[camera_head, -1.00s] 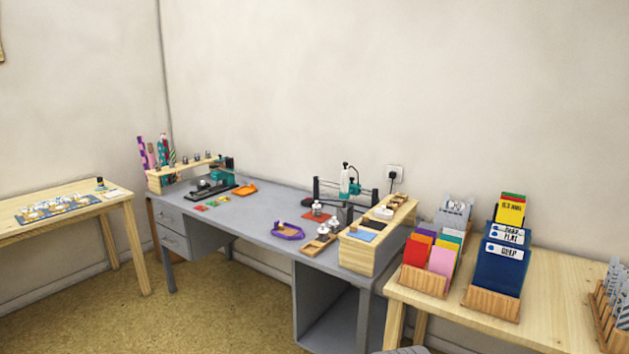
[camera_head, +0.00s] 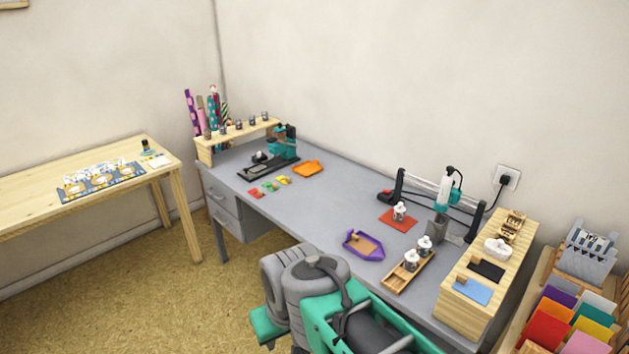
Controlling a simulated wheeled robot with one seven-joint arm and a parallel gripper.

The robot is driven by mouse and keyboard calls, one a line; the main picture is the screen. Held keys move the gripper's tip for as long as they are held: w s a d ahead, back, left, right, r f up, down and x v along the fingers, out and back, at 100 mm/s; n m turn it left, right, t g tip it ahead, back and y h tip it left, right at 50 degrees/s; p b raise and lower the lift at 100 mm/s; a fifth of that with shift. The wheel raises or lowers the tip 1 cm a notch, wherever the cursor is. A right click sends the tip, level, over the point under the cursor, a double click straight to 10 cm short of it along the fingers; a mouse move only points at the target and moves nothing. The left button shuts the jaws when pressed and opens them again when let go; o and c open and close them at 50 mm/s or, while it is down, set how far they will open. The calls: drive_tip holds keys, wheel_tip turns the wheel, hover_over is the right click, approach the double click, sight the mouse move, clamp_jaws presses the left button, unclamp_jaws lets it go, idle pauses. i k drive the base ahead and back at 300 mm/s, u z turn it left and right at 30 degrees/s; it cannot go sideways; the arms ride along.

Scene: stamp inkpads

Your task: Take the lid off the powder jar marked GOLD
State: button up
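Two small jars with white tops, a front one (camera_head: 411,260) and a back one (camera_head: 425,246), stand upright in a narrow wooden tray (camera_head: 398,281) on the grey desk. A third similar one (camera_head: 399,211) stands on a red mat (camera_head: 388,219). Several small dark pots (camera_head: 238,126) sit on a wooden shelf (camera_head: 203,146) at the desk's far left. No marking can be read, so I cannot tell which jar is GOLD. My grey and teal arm shows at the bottom centre, but my gripper's fingers are not in view.
A purple tray (camera_head: 363,246) lies left of the wooden tray. A heat tool (camera_head: 443,200) on a stand is behind the jars. A wooden box (camera_head: 462,313) holding pads is to the right. The desk's middle (camera_head: 300,205) is clear. Card racks stand at far right.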

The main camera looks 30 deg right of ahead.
sight(399, 207)
drive_tip(key=z, duration=0.1)
drive_tip(key=i, duration=2.45)
drive_tip(key=z, duration=0.8)
drive_tip(key=i, duration=0.55)
drive_tip(key=z, duration=0.15)
